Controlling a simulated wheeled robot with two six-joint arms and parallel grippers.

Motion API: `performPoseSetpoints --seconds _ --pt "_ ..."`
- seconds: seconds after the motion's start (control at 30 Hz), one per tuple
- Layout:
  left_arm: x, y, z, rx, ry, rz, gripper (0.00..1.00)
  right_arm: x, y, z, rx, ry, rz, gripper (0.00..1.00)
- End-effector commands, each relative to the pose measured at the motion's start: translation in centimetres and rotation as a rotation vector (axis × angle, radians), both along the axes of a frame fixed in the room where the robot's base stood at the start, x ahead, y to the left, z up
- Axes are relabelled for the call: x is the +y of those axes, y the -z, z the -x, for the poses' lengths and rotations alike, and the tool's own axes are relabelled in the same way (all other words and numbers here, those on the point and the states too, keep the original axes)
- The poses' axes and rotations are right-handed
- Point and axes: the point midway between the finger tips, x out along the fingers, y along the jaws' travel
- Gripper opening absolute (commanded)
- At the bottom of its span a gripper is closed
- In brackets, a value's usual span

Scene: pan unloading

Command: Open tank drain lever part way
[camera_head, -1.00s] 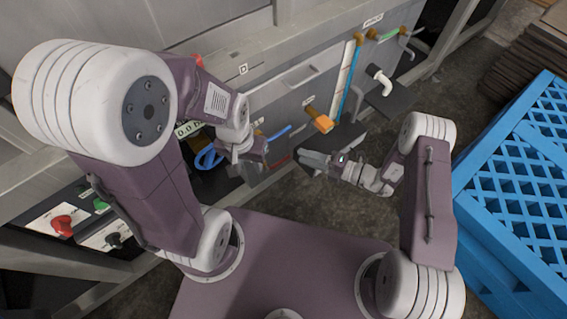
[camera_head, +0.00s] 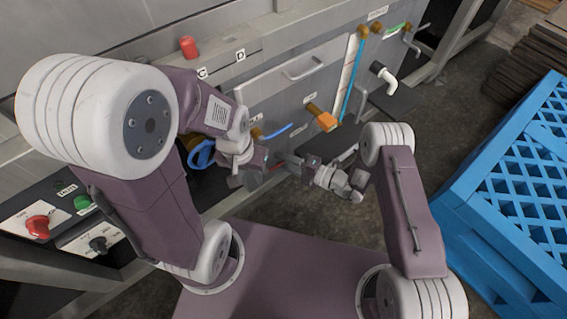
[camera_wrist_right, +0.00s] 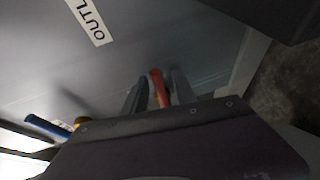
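A red lever (camera_head: 275,166) sits low on the grey tank front, partly hidden between my grippers in the head view. In the right wrist view the red lever (camera_wrist_right: 159,88) stands between the two fingers of my right gripper (camera_wrist_right: 160,92). The fingers are apart, one on each side of it; contact is unclear. In the head view my right gripper (camera_head: 294,161) points left at the lever. My left gripper (camera_head: 248,178) hangs just left of the lever; its opening is unclear. A label (camera_wrist_right: 88,20) above the lever reads "OUTL", the rest cut off.
A blue lever (camera_head: 279,131) is above the grippers, with an orange valve (camera_head: 326,120) to its right. A white pipe elbow (camera_head: 384,76) and a blue vertical tube (camera_head: 353,80) are further right. A blue crate (camera_head: 480,225) stands at the right. Floor is open before the tank.

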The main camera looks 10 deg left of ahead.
Motion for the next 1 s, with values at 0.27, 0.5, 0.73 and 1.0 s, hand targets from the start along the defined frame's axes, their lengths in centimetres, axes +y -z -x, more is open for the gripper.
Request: performPoseSetpoints --seconds 0.27,0.5,0.73,1.0 --pt "0.0 -0.08 0.0 0.0 0.0 0.0 0.36 -0.03 -0.07 0.01 0.0 -0.001 0.0 0.0" --pt "0.0 -0.08 0.0 0.0 0.0 0.0 0.36 -0.03 -0.05 0.04 0.0 -0.001 0.0 0.0" --pt "0.0 -0.08 0.0 0.0 0.0 0.0 0.36 -0.04 -0.04 0.05 0.0 -0.001 0.001 0.0" --pt "0.0 -0.07 0.0 0.0 0.0 0.0 0.36 -0.05 -0.02 0.06 0.001 -0.002 0.001 0.0"
